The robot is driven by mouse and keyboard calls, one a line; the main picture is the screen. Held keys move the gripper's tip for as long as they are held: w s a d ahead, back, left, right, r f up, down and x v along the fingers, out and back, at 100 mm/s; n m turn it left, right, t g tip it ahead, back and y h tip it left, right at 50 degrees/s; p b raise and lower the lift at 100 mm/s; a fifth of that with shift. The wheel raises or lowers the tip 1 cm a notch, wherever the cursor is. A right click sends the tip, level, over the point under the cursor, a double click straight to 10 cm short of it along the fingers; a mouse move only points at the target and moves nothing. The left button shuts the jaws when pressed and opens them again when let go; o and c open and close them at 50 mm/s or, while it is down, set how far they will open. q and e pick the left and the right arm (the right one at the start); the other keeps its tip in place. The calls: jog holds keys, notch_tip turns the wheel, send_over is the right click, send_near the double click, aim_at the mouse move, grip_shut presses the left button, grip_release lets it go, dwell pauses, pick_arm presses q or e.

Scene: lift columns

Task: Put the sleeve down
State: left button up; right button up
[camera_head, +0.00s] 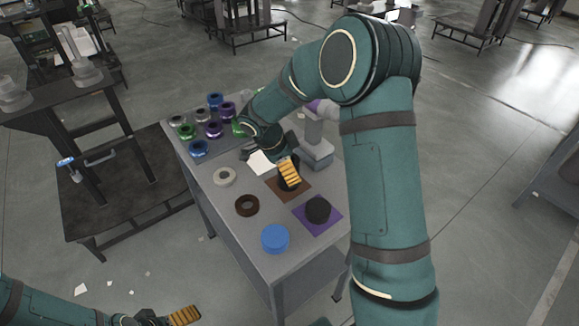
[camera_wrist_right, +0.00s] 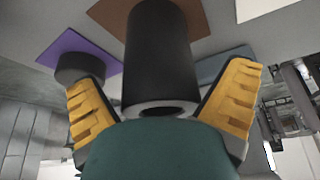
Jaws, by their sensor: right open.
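The sleeve (camera_wrist_right: 158,55) is a black hollow tube. It stands on the brown mat (camera_head: 274,189) on the grey table, its open end toward my right wrist camera. In the head view the sleeve (camera_head: 287,187) is mostly hidden by my right gripper (camera_head: 287,168). In the right wrist view my right gripper (camera_wrist_right: 165,105) has its yellow-padded fingers spread on either side of the sleeve, with gaps showing between pads and tube. My left gripper (camera_head: 168,317) is at the bottom left edge, away from the table and partly cut off; its opening cannot be judged.
A purple mat (camera_head: 333,222) carries a short black cylinder (camera_head: 318,208). A blue cylinder (camera_head: 275,238), a brown ring (camera_head: 247,205) and a pale ring (camera_head: 224,176) stand nearby. Several coloured spool-like parts (camera_head: 214,130) fill the table's far left. A grey post (camera_head: 315,148) stands behind the gripper.

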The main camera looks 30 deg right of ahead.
jog(key=shift+r, duration=0.1)
jog(key=shift+w+a+r, duration=0.1)
jog(key=shift+r, duration=0.2)
jog(key=p+v, duration=0.2)
jog(key=v, duration=0.9)
jog(key=shift+r, duration=0.2)
jog(key=shift+a+f, duration=0.1)
jog(key=shift+a, duration=0.1)
